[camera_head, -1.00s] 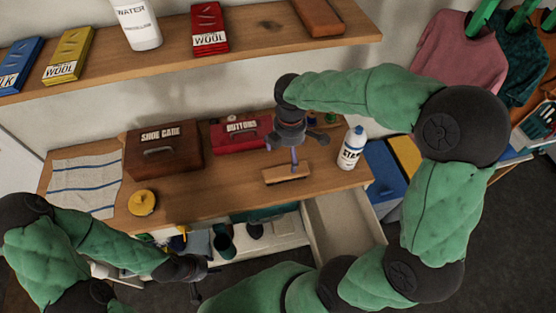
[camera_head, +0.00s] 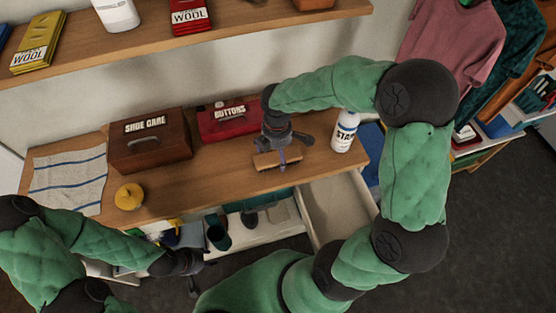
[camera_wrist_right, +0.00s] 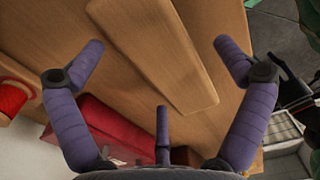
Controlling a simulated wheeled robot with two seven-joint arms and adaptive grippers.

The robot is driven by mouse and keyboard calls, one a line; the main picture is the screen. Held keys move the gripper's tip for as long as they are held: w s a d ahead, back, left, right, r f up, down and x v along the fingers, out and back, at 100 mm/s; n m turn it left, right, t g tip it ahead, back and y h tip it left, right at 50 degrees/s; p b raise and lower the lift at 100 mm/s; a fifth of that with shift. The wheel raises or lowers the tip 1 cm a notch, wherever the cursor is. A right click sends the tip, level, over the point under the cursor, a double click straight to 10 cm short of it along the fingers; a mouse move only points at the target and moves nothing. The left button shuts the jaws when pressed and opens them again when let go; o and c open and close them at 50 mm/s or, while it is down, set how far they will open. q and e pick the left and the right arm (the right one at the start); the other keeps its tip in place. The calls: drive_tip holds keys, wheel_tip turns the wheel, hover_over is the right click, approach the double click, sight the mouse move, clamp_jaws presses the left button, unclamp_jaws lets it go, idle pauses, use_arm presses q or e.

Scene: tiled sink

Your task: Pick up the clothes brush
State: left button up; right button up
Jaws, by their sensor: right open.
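The clothes brush (camera_head: 265,162) has a flat wooden back and lies on the wooden counter below the shelf. In the right wrist view its long wooden back (camera_wrist_right: 155,45) runs between my spread fingers. My right gripper (camera_head: 283,156) is open just over the brush, one purple finger overlapping it in the head view. In the right wrist view the open gripper (camera_wrist_right: 162,75) has a finger on each side and a third at the bottom; whether any touches the brush I cannot tell. The brush's bristles are hidden there. My left gripper (camera_head: 196,274) hangs low, away from the brush; its fingers are unclear.
A white spray bottle (camera_head: 344,132) stands right of my right gripper. A red buttons box (camera_head: 229,122) and a brown shoe care box (camera_head: 150,140) stand behind and left. A yellow tin (camera_head: 129,197) sits further left. An open drawer (camera_head: 335,208) juts out below the counter.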

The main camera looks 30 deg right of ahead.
drive_tip(key=shift+f, duration=0.35)
drive_tip(key=c, duration=1.3)
drive_tip(key=shift+r, duration=0.15)
